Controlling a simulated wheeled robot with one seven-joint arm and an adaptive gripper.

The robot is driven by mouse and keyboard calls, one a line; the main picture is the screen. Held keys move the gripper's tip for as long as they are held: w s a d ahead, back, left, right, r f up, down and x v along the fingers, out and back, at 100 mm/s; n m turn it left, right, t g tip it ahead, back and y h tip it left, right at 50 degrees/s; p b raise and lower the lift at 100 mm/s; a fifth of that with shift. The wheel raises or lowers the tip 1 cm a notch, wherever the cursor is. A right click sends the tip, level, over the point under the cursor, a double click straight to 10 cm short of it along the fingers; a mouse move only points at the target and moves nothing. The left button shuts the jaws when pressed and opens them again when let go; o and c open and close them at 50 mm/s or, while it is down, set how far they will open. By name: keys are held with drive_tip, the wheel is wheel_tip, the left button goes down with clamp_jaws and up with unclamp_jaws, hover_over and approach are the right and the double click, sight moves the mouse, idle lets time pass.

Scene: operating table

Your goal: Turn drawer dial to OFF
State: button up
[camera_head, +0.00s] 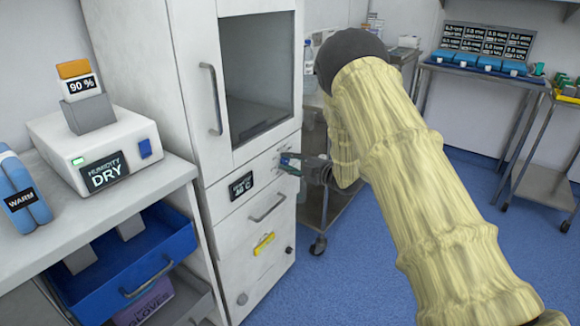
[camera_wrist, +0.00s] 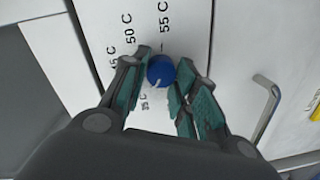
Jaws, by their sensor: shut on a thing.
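The dial is a round blue knob (camera_wrist: 160,70) on a white panel marked with temperatures; 50 C and 55 C read clearly, and a smaller mark looks like 35 C. A short white pointer line on the knob slants toward the lower left in the wrist view. No OFF mark can be read. My gripper (camera_wrist: 164,68) has its teal fingers on either side of the knob, shut on it. In the head view my gripper (camera_head: 290,163) is at the front of the tall white cabinet (camera_head: 185,90), and the knob is mostly hidden there.
A dark display (camera_head: 241,185) sits left of my gripper on the cabinet. A drawer handle (camera_head: 267,208) is below, and a vertical door handle (camera_head: 211,98) is above. A metal cart (camera_head: 335,205) stands close on the right. Blue floor is clear in front.

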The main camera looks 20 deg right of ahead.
drive_tip(key=n+b, duration=0.1)
drive_tip(key=n, duration=0.1)
drive_tip(key=n+b, duration=0.1)
drive_tip(key=n, duration=0.1)
drive_tip(key=shift+f+b, duration=0.35)
drive_tip(key=shift+b, duration=0.05)
drive_tip(key=n+b, duration=0.2)
drive_tip(key=n, duration=0.2)
drive_tip(key=shift+a+f+t+b, duration=0.1)
drive_tip(key=shift+t+b, duration=0.2)
drive_tip(key=shift+b, duration=0.1)
drive_tip(key=n+b, duration=0.3)
drive_tip(key=n, duration=0.1)
drive_tip(key=shift+f+b, duration=0.15)
drive_tip(key=shift+b, duration=0.25)
drive_tip(key=shift+n+t+b, duration=0.3)
drive_tip(key=shift+n+b, duration=1.3)
drive_tip(key=shift+n, duration=0.5)
drive_tip(key=shift+r, duration=0.2)
drive_tip(key=o, duration=1)
drive_tip(key=shift+s+d, duration=0.1)
drive_tip(key=shift+d, duration=0.1)
drive_tip(key=v, duration=1.1)
drive_tip(key=shift+s+d, duration=0.15)
drive_tip(key=shift+s, duration=0.25)
